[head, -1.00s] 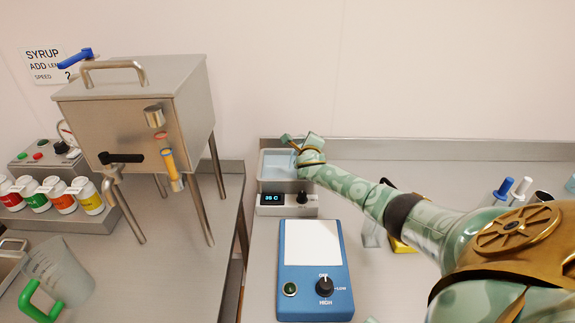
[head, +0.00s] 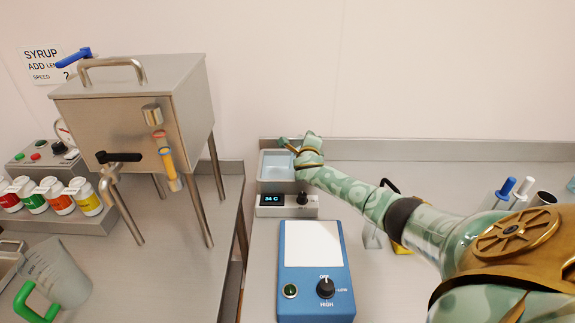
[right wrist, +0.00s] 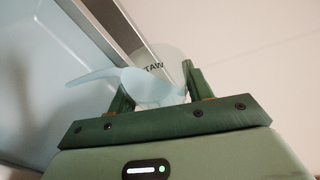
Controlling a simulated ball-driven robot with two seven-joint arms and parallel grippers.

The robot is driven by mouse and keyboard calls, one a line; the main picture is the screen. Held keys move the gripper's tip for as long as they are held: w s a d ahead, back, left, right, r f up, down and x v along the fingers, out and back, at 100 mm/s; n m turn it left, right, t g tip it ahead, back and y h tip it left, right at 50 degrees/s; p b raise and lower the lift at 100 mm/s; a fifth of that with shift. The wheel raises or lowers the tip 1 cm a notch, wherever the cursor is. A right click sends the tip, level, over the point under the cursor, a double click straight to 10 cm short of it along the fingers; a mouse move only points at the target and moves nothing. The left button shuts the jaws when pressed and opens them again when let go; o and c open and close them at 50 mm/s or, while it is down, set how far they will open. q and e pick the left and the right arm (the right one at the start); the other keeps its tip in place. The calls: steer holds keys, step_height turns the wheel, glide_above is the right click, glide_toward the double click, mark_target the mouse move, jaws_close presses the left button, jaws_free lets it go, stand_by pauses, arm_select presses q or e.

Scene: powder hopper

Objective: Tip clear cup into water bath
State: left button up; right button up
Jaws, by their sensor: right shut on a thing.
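The water bath (head: 263,183) is a pale grey tub with light blue water, standing behind a control box near the back of the right bench. My right gripper (head: 292,146) is over the bath's back right part. In the right wrist view, my right gripper (right wrist: 155,88) is shut on the clear cup (right wrist: 160,72), which is hard to make out. Pale blue liquid (right wrist: 150,88) shows between the fingers and stretches to a point at the left, so the cup looks tilted. The bath's water is probably the pale blue area at left there. My left gripper is not in view.
The bath's control box (head: 271,211) has a lit display and black knob. A blue hotplate (head: 315,300) with a white top stands in front. A steel hopper (head: 120,125) on legs stands left. A jug (head: 60,275) with green handle and several capped bottles (head: 60,203) are further left.

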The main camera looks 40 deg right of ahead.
steer(key=shift+r+n+b, duration=0.1)
steer(key=shift+n+b, duration=0.2)
steer(key=shift+b, duration=0.05)
stand_by(0.3)
steer(key=shift+w+a+r+n+h+p, duration=0.3)
steer(key=shift+a+r+n+h+p, duration=0.1)
steer(key=shift+a+n+h+p, duration=0.2)
stand_by(0.8)
steer(key=shift+a+r+n+h+p, duration=0.25)
steer(key=shift+n+h+p, duration=0.1)
steer(key=shift+n, duration=0.35)
stand_by(0.6)
